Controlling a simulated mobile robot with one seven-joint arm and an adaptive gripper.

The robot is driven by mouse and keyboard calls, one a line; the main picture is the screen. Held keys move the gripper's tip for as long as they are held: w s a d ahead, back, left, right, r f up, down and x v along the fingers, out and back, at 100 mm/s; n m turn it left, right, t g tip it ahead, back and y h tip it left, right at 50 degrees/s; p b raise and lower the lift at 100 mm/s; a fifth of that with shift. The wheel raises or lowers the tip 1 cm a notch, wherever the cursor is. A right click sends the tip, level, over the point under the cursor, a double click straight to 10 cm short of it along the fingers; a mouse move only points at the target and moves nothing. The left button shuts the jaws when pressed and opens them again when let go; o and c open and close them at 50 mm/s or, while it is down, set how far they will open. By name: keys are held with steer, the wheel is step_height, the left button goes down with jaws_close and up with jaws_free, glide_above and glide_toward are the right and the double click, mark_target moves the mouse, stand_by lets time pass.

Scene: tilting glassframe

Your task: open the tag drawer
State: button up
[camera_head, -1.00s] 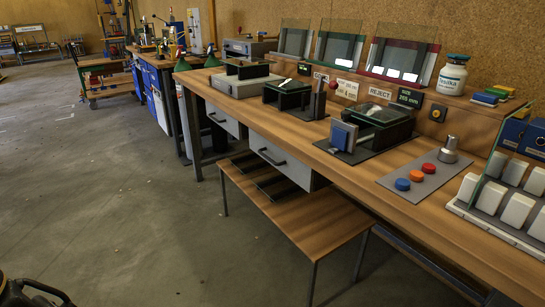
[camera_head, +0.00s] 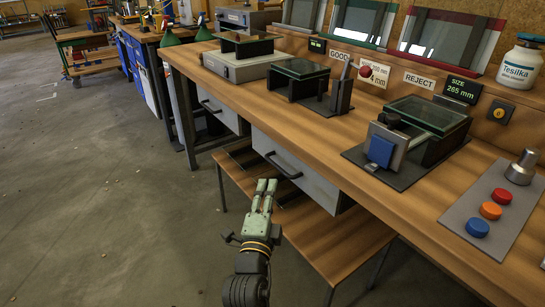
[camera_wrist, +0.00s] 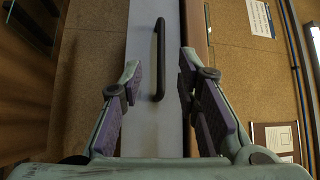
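Two grey drawers with dark bar handles sit under the workbench; I read no label on either, so I cannot tell which is the tag drawer. The nearer drawer (camera_head: 312,184) is closed, with its handle (camera_head: 284,168) on the front. My gripper (camera_head: 266,183) is in front of this drawer. In the wrist view the open gripper (camera_wrist: 160,68) has one finger on each side of the dark handle (camera_wrist: 158,60), seen lengthwise on the pale drawer front (camera_wrist: 140,125). The fingers look apart from the handle. The farther drawer (camera_head: 220,112) is closed too.
A low wooden bench (camera_head: 340,238) stands under and in front of the nearer drawer. The workbench top (camera_head: 345,135) overhangs above and carries glass fixtures and a button panel (camera_head: 500,205). The concrete floor to the left is clear.

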mark_target(275, 163)
steer(key=w+p, duration=0.1)
steer(key=w, duration=0.2)
steer(key=w+d+r, duration=0.1)
steer(key=w, duration=0.2)
steer(key=w+p, duration=0.1)
steer(key=w, duration=0.2)
steer(key=shift+d+r+p, duration=0.25)
steer(key=shift+r+p, duration=0.05)
steer(key=shift+p, duration=0.05)
steer(key=shift+w, duration=0.6)
steer(key=shift+c, duration=0.4)
jaws_close()
steer(key=shift+f, duration=0.1)
